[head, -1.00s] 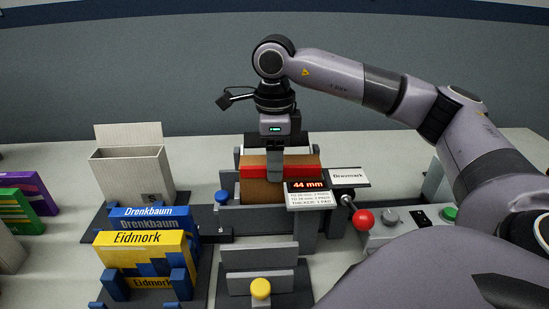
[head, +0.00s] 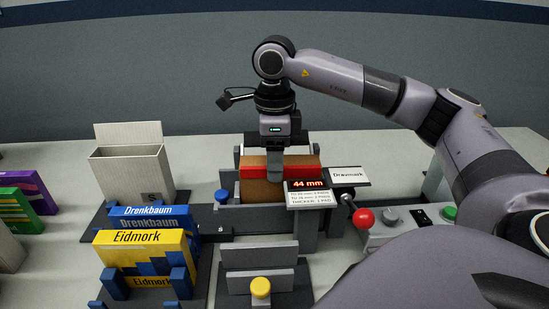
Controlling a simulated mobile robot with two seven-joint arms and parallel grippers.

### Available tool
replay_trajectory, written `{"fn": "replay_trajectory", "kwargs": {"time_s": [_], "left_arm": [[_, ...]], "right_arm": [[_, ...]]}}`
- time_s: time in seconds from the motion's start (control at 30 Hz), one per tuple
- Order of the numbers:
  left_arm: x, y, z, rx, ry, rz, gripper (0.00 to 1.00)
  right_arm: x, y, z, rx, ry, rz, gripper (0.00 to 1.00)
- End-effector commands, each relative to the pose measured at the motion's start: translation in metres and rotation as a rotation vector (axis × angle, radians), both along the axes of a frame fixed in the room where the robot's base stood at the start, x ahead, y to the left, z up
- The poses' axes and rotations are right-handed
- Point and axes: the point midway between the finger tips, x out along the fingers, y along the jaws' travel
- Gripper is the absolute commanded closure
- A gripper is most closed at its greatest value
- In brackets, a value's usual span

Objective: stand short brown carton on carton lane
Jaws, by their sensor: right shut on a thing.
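The brown carton (head: 262,191) with a red band across its upper part stands upright in the grey measuring station in the middle. My right gripper (head: 275,165) reaches down onto its top from above and is shut on it. The carton's lower front is partly hidden by the display panel. I cannot make out which surface is the carton lane. My left gripper is not in view.
The display (head: 307,184) reads 44 mm, beside a white name card (head: 349,176). A red-knobbed lever (head: 363,218) stands at the right. Blue (head: 150,213) and yellow (head: 140,240) boxes and an open pale carton (head: 131,175) stand left. An empty grey holder (head: 258,256) is in front.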

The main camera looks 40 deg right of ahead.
Motion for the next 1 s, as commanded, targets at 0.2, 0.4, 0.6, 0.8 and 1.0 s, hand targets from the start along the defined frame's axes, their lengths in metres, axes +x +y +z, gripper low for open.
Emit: {"fn": "replay_trajectory", "kwargs": {"time_s": [0.2, 0.4, 0.6, 0.8, 1.0], "left_arm": [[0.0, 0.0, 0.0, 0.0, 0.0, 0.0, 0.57], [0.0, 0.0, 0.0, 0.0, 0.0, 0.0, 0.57], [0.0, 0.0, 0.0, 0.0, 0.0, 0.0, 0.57], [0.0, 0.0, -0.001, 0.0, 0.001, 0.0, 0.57], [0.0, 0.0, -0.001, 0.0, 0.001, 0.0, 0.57]], "right_arm": [[0.0, 0.0, 0.0, 0.0, -0.001, 0.0, 0.18], [0.001, -0.001, 0.001, -0.001, -0.004, -0.003, 0.18], [0.002, -0.001, 0.001, -0.002, -0.008, -0.005, 0.18], [0.002, -0.001, 0.021, 0.0, -0.013, -0.007, 0.18], [0.001, 0.0, 0.054, 0.001, -0.011, -0.003, 0.18]]}}
